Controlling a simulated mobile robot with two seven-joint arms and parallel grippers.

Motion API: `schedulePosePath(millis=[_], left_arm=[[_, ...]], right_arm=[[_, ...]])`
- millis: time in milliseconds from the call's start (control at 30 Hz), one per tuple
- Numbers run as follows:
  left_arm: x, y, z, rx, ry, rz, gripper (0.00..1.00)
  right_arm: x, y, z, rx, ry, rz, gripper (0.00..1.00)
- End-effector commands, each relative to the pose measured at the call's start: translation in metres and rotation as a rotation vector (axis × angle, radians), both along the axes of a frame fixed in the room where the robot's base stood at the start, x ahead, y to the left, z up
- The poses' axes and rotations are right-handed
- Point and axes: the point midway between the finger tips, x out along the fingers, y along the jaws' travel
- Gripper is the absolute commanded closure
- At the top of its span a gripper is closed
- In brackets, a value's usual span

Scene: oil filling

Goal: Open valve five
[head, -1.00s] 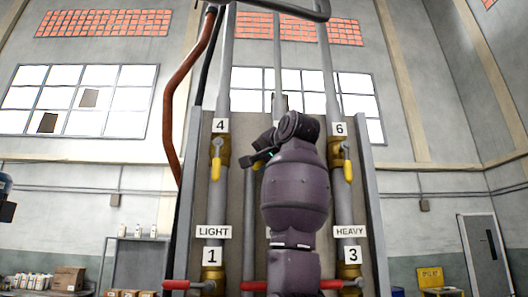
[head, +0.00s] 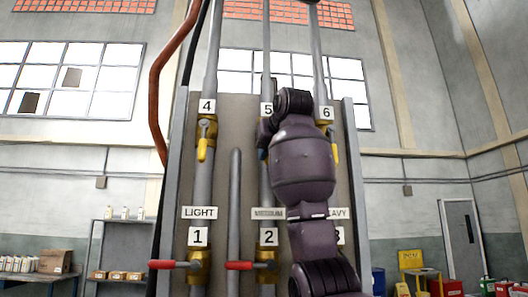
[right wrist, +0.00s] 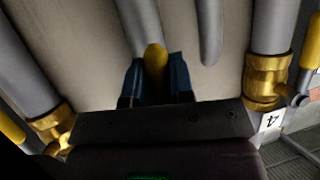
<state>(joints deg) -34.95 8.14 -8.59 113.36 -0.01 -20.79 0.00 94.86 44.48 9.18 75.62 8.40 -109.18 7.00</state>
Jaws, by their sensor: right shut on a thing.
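The "5" label (head: 267,109) shows on the middle pipe in the head view. My right arm covers most of valve five below it. In the right wrist view, the rounded end of valve five's yellow handle (right wrist: 155,58) sits between the two blue fingers of my right gripper (right wrist: 157,76). The gripper is shut on this handle, which lies roughly along the grey pipe (right wrist: 138,22). In the head view, only a bit of the gripper (head: 262,152) shows left of my arm. The valve body is hidden. My left gripper is out of view.
Valve four's yellow handle (head: 203,148) hangs down at left; valve six's (head: 335,151) is partly covered at right. Below, red handles of valves one (head: 163,264) and two (head: 240,265) point left. A loose grey pipe end (head: 234,190) stands between the left and middle pipes.

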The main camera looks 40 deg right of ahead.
Motion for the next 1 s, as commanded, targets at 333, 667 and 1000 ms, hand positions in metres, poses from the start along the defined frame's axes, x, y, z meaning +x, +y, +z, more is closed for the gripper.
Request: schedulePosePath(millis=[333,667,1000], left_arm=[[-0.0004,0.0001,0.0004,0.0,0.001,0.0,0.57],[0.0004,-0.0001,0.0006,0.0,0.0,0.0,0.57],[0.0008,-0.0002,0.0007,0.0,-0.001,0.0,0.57]], right_arm=[[-0.0029,-0.0043,0.0006,-0.058,0.033,-0.001,1.0],[-0.0032,-0.0045,0.0008,-0.06,0.034,0.0,1.0],[-0.0029,-0.0043,0.0006,-0.058,0.033,0.0,0.53]])
